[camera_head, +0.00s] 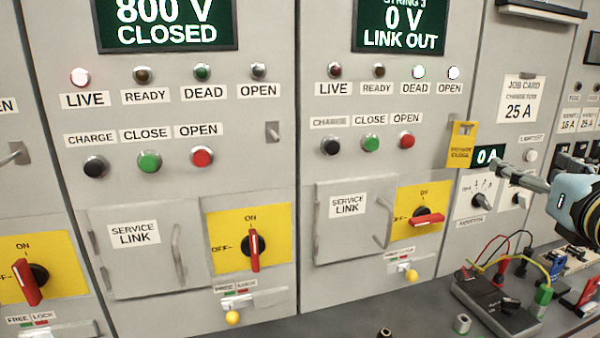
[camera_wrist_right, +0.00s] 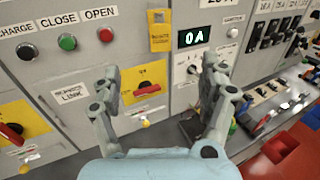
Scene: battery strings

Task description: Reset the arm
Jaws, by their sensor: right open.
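My right gripper (camera_head: 508,170) comes in from the right edge of the head view, in front of the panel near the 0 A display (camera_head: 488,155). In the right wrist view my right gripper (camera_wrist_right: 160,95) has its two fingers spread wide with nothing between them. Beyond the fingers is the yellow plate with a red rotary handle (camera_wrist_right: 147,88), which lies horizontal. The same handle (camera_head: 427,219) shows in the head view. The gripper appears clear of the panel. My left gripper is not in view.
Grey cabinets carry an 800 V CLOSED screen (camera_head: 166,22) and a 0 V LINK OUT screen (camera_head: 402,24). Service link doors (camera_head: 345,240) are shut. A dark meter box with leads (camera_head: 497,312) and small parts lie on the bench at lower right.

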